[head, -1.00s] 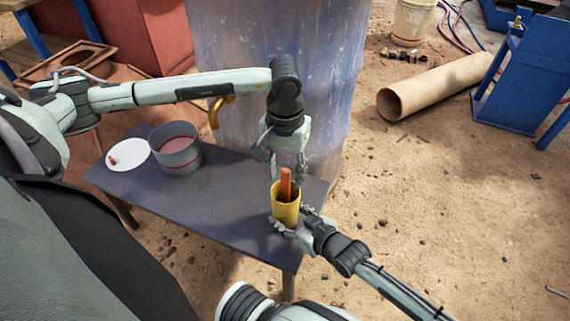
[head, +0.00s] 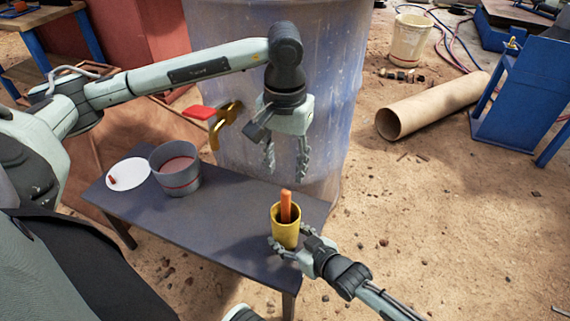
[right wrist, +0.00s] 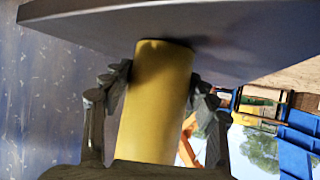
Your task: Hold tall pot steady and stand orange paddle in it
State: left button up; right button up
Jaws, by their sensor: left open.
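The tall yellow pot (head: 284,234) stands upright near the front right corner of the dark table. The orange paddle (head: 286,207) stands nearly upright in it, its top above the rim and its lower end hidden inside. My right gripper (head: 292,242) is closed around the pot low down, from the front right. The right wrist view shows the yellow pot (right wrist: 157,105) between my right gripper's fingers (right wrist: 160,73), one on each side. My left gripper (head: 287,174) is open and empty, pointing down above the paddle and clear of it.
A grey pot (head: 177,183) with reddish contents and a white plate (head: 128,174) with a small red piece stand on the left of the dark table (head: 215,213). A blue barrel (head: 335,120) with a brass tap (head: 226,125) stands behind. The table's middle is clear.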

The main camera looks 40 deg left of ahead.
jog(key=o, duration=0.4)
jog(key=v, duration=1.2)
jog(key=shift+d, duration=0.1)
